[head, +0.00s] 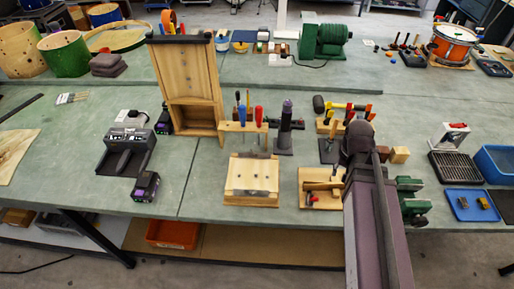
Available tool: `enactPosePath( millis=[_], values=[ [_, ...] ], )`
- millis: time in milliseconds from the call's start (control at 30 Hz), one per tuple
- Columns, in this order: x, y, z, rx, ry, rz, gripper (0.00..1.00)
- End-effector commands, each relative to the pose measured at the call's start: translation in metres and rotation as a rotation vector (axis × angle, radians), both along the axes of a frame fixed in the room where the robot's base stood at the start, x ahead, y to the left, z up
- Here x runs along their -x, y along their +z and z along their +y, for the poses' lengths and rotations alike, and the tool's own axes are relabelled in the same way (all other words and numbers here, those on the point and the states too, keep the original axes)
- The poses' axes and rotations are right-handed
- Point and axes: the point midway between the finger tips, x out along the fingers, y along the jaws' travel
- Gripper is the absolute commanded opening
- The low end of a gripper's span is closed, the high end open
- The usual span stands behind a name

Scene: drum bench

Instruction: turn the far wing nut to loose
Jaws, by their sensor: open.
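A light wooden block fixture (252,171) stands near the front edge of the bench, left of my arm. Small grey metal pieces show on it. They are too small to tell which is the far wing nut or how it is turned. My arm rises from the bottom right of the head view to a dark joint, right of the fixture. I cannot make out my gripper or its fingertips; the end of the arm is hidden from this view.
Behind the fixture is a wooden rack of screwdrivers (243,127) and a dark upright tool (286,115). A tall wooden panel (190,80) stands behind left. A wooden board with tools (318,202) lies right of it. The bench (205,180) is clear just left.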

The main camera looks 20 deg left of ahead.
Motion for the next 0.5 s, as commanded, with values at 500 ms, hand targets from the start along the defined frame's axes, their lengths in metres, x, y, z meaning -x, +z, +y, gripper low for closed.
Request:
enactPosePath(
  millis=[500],
  values=[
    [-0.043,0.074,0.177,0.0,0.033,0.0,0.53]
  ],
)
